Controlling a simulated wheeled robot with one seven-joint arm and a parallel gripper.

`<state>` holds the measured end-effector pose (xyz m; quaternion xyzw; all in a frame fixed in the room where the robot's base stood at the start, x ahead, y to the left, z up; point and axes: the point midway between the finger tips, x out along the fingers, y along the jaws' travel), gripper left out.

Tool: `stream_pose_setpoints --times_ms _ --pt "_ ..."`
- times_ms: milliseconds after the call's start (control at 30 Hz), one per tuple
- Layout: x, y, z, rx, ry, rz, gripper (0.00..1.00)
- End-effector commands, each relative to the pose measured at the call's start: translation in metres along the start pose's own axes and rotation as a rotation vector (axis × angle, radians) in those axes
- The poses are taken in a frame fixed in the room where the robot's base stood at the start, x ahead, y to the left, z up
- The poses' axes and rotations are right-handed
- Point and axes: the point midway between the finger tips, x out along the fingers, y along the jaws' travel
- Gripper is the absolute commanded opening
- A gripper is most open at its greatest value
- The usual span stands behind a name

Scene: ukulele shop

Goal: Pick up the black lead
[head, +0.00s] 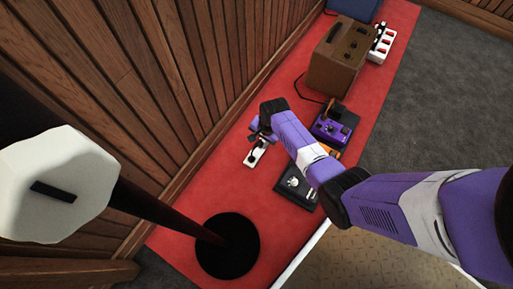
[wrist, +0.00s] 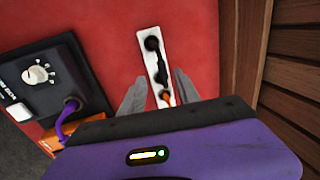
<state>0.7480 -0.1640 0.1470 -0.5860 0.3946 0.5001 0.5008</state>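A narrow white strip (wrist: 147,65) lies on the red mat in the wrist view, with a black round-ended piece (wrist: 152,44) and a short black length along it, which looks like the black lead. A small orange spot shows near its lower end. My gripper (wrist: 160,80) is open, with one grey finger to each side of the strip's lower part. I cannot tell how far above it the fingers are. In the head view my gripper (head: 259,134) is over the mat just above the white strip (head: 256,154), and the lead is too small to make out clearly.
A black pedal (head: 297,186), an orange pedal (head: 328,151) and a purple pedal (head: 334,126) lie to the right. A brown amplifier (head: 340,55) stands farther back. A wooden wall (head: 150,80) runs along the left. A dark stand base (head: 228,246) is in front.

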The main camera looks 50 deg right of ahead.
Motion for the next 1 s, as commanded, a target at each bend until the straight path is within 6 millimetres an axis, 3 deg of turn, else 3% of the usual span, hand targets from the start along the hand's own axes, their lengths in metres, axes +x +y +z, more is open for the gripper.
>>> stream_pose_setpoints --times_ms 533,833,867,1000 --pt "0.054 -0.004 0.006 0.001 0.001 -0.003 0.39" --pt "0.056 -0.006 0.007 0.0 0.002 -0.003 0.39" --pt "0.056 -0.006 0.007 0.0 0.002 -0.003 0.37" --pt "0.056 -0.005 0.007 0.0 0.001 -0.003 0.09"
